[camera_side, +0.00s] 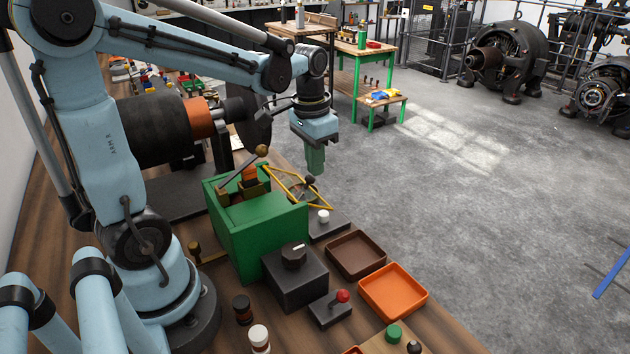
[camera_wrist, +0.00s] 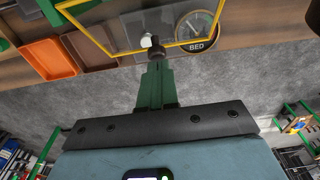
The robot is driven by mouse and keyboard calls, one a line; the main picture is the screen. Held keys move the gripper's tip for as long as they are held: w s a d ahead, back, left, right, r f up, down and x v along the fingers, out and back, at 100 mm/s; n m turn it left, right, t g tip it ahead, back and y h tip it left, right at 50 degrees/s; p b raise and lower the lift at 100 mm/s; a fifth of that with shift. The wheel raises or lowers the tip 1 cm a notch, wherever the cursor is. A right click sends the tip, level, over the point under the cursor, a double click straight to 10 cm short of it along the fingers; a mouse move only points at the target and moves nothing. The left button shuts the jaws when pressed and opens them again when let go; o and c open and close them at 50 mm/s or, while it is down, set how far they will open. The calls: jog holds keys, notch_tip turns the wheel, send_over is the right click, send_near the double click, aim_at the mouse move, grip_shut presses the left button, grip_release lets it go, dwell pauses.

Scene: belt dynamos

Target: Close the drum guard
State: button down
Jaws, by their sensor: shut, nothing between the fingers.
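The drum guard appears to be the yellow-framed clear panel (camera_side: 298,188), standing tilted at the right side of the green housing (camera_side: 255,232). A dark round knob (camera_side: 310,180) shows at its right edge. The yellow frame also spans the top of the wrist view (camera_wrist: 95,45). My gripper (camera_side: 316,170) points down, its green fingers together and empty, just above and right of the frame. In the wrist view the fingertips (camera_wrist: 155,66) lie below a dark knob and a white knob (camera_wrist: 147,40); I cannot tell whether they touch anything.
A lever with a brown ball (camera_side: 262,150) rises from the housing. A black box with a dial (camera_side: 294,258), a red-knobbed switch (camera_side: 342,296), a brown tray (camera_side: 355,255) and an orange tray (camera_side: 393,291) stand in front. Open floor lies right of the bench.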

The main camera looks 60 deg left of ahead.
aim_at(310, 189)
jog(key=shift+g, duration=0.8)
notch_tip(310, 189, down, 5)
jog(key=shift+r, duration=0.15)
jog(key=shift+f+g, duration=0.3)
jog(key=shift+f, duration=0.1)
jog(key=shift+s+f+g, duration=0.15)
jog(key=shift+f+g, duration=0.1)
jog(key=shift+g, duration=0.15)
jog(key=shift+s+f, duration=0.45)
jog(key=shift+f, duration=0.15)
jog(key=shift+s+f+g, duration=0.25)
jog(key=shift+f+g, duration=0.05)
jog(key=shift+g, duration=0.4)
jog(key=shift+s+f, duration=0.1)
